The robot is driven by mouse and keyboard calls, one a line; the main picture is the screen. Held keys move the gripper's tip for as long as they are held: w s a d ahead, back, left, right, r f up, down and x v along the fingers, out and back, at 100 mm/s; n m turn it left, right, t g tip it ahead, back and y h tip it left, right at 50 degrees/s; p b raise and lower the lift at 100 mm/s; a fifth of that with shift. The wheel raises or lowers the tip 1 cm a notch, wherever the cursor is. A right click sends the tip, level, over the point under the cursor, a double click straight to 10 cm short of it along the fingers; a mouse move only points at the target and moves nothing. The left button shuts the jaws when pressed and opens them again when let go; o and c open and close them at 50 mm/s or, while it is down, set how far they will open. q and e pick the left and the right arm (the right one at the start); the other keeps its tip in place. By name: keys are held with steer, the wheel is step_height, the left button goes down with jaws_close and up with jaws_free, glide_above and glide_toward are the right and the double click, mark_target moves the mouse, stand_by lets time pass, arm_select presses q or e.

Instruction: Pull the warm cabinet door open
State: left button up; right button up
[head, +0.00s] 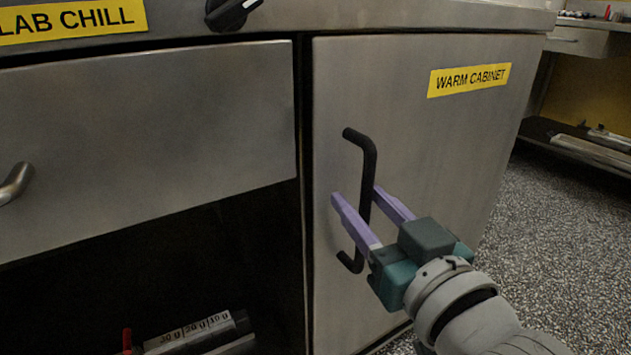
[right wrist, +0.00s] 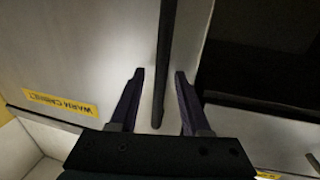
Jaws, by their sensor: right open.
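The warm cabinet door (head: 440,150) is a grey metal panel with a yellow "WARM CABINET" label (head: 469,80); it looks shut. Its black vertical bar handle (head: 368,165) is near the door's left edge. My right gripper (head: 357,193) is at the handle's middle with its purple fingers open, one on each side of the bar. In the right wrist view the handle (right wrist: 165,60) runs between the two spread fingers (right wrist: 158,75), with gaps visible on both sides. The label (right wrist: 60,102) shows upside down there. My left gripper is not in view.
Left of the door is a metal drawer (head: 150,130) with a curved handle (head: 15,184), above a dark open bay holding a labelled cylindrical item (head: 195,333). A black knob (head: 229,12) sits above. Speckled floor (head: 560,230) is clear at right, before a low shelf (head: 590,150).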

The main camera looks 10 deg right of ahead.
jaws_close()
stand_by(0.4)
stand_by(1.1)
